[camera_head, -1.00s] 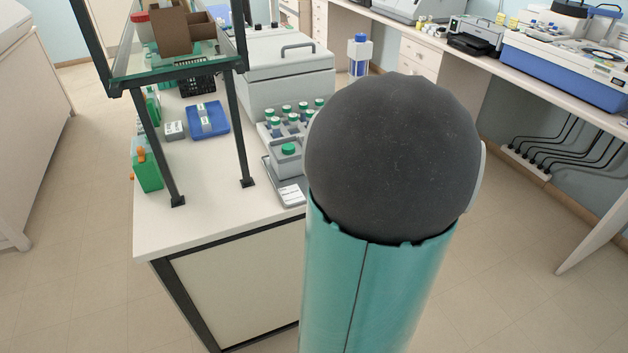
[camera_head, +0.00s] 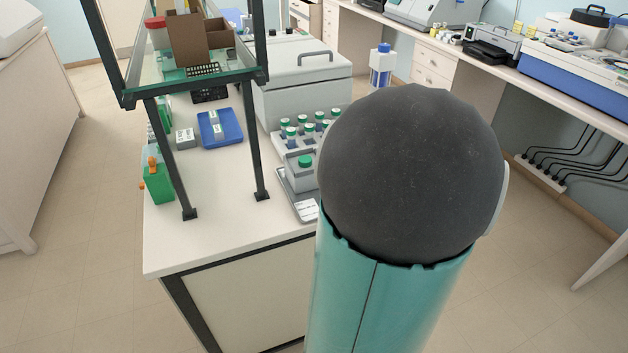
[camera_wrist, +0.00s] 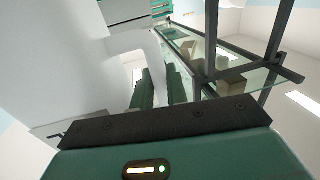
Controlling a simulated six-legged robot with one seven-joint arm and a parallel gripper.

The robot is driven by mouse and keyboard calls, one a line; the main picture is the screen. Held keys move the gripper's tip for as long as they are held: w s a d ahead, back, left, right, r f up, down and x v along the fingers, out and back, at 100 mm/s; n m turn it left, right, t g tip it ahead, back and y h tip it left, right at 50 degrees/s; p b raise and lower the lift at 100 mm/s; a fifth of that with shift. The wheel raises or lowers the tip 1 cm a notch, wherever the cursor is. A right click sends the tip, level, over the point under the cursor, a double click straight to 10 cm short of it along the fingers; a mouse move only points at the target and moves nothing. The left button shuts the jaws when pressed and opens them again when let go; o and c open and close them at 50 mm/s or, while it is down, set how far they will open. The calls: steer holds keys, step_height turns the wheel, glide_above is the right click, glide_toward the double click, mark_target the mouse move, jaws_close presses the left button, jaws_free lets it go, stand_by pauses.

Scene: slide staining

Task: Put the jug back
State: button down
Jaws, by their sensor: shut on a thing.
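In the wrist view, my gripper (camera_wrist: 163,88) has its green fingers closed on a pale handle-like part of the white jug (camera_wrist: 70,65). The jug's smooth pale body fills the left of that view, close to the fingers. In the head view, my own teal and black arm hides the gripper and its load. What lies beneath the jug is not visible.
A bench (camera_head: 235,233) carries a glass shelf (camera_head: 190,82) with brown boxes, a grey lidded box (camera_head: 300,92), green-capped bottles (camera_head: 308,132) and a blue tray (camera_head: 231,131). A blue-capped white bottle (camera_head: 381,66) shows beyond. Floor (camera_head: 75,250) is clear at left.

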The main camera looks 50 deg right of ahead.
steer(key=w+f, duration=0.8)
steer(key=f, duration=0.2)
steer(key=shift+w+f, duration=0.25)
steer(key=shift+w, duration=0.1)
steer(key=shift+d+f, duration=0.1)
steer(key=shift+f, duration=0.05)
steer(key=c, duration=1.4)
jaws_free()
